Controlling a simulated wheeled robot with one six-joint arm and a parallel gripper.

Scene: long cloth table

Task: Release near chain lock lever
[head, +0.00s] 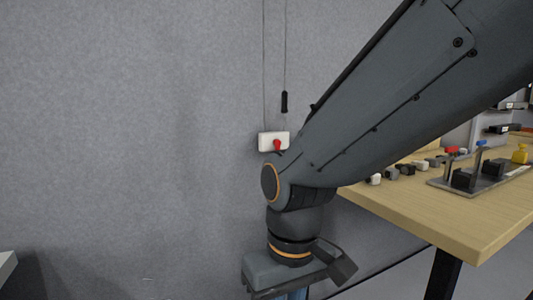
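A white box (267,142) with a red lever (277,145) is on the grey wall, left of my forearm. Two thin cords run up the wall above it, and a black handle (285,102) hangs on the right one. My gripper (288,294) points down at the bottom edge of the head view, well below the red lever in the picture. Its fingertips are cut off or hidden, so I cannot see whether it is open or shut. A bit of blue shows just under the gripper body; I cannot tell what it is or whether it is held.
A wooden table (478,225) with dark legs stands at the right, partly behind my arm. Several small grey, black and white parts lie on it. A metal plate (480,180) with black blocks and levers sits near its front. The wall on the left is bare.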

